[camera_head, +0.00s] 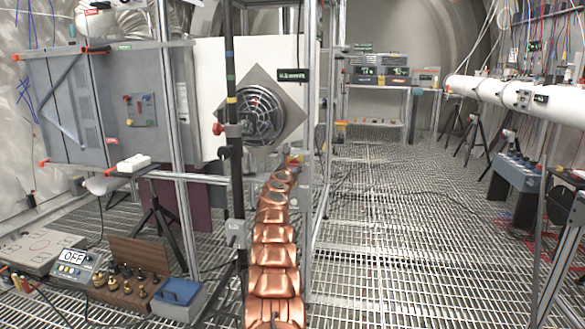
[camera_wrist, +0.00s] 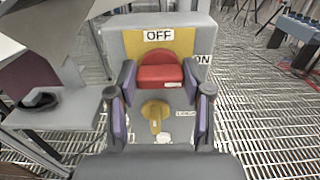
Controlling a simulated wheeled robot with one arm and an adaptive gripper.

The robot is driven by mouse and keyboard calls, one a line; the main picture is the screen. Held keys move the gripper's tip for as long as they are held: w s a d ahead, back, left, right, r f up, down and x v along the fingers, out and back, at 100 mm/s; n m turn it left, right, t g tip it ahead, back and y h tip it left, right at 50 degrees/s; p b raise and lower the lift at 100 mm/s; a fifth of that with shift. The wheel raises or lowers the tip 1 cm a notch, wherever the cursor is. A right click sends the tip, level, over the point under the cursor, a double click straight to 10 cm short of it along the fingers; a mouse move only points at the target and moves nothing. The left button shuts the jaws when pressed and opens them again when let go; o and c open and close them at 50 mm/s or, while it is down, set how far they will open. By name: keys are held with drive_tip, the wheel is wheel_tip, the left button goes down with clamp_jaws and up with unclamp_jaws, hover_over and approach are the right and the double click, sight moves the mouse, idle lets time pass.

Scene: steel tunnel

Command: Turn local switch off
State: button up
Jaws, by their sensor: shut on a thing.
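In the wrist view, a grey switch box (camera_wrist: 200,36) carries an OFF label (camera_wrist: 159,35) at its top and an ON label (camera_wrist: 203,59) at the upper right. A red knob (camera_wrist: 160,72) sits on a yellow plate (camera_wrist: 132,44) below OFF. My gripper (camera_wrist: 160,79) is shut on the red knob, with one purple-padded finger on each side. A brass-yellow key-like part (camera_wrist: 155,113) sits below the knob, with a small unreadable label at its right. In the head view, my copper arm reaches to the metal frame; switch and fingers cannot be made out there.
In the head view, metal frame posts (camera_head: 311,110) stand close by the arm's end. A display box reading OFF (camera_head: 72,262) and a blue-lidded box (camera_head: 180,292) are on the left. The grated floor (camera_head: 390,220) at the right is largely open.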

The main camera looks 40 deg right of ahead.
drive_tip(key=c, duration=0.4)
drive_tip(key=shift+w+a+f+n+p, duration=0.1)
drive_tip(key=shift+n+p, duration=1.7)
drive_tip(key=shift+n, duration=1.15)
drive_tip(key=shift+w+a+f+n+p, duration=0.1)
drive_tip(key=shift+n+p, duration=1.65)
drive_tip(key=shift+n, duration=1.25)
drive_tip(key=shift+w+a+n+p, duration=0.1)
drive_tip(key=shift+n+p, duration=1.7)
drive_tip(key=shift+n, duration=1.15)
drive_tip(key=shift+f, duration=0.1)
